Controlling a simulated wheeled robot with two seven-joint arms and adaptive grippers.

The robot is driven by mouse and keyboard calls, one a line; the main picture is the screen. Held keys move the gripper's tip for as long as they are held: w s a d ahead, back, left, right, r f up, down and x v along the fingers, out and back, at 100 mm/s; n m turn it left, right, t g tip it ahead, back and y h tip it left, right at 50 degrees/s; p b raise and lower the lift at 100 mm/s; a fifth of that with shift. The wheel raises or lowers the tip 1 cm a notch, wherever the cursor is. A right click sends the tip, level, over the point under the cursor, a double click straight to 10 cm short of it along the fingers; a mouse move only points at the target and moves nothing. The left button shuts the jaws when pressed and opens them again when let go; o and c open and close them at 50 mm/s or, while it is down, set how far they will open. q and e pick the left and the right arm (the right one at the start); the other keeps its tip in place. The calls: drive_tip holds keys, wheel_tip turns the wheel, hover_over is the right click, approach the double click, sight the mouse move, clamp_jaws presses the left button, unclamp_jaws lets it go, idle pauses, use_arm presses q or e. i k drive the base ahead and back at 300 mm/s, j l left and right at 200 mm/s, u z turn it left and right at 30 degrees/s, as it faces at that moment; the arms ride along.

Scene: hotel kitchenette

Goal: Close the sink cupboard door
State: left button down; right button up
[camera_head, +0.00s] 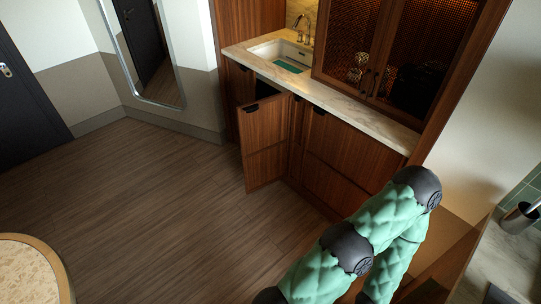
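The sink cupboard door (265,143) is a brown wooden panel with a dark handle at its top left corner. It stands open, swung out from the cabinet under the sink (281,57). A dark gap shows behind its top edge. One of my arms, in padded green covering, crosses the lower right of the head view, apart from the door. Neither gripper shows in this view.
A marble counter (345,103) runs above the cabinets, with a glass-fronted cupboard (385,50) on it. A round table (38,262) is at the lower left. A mirror (146,50) hangs on the far wall. The wooden floor (150,200) before the door is clear.

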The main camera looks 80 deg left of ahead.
sight(265, 124)
drive_tip(key=u, duration=2)
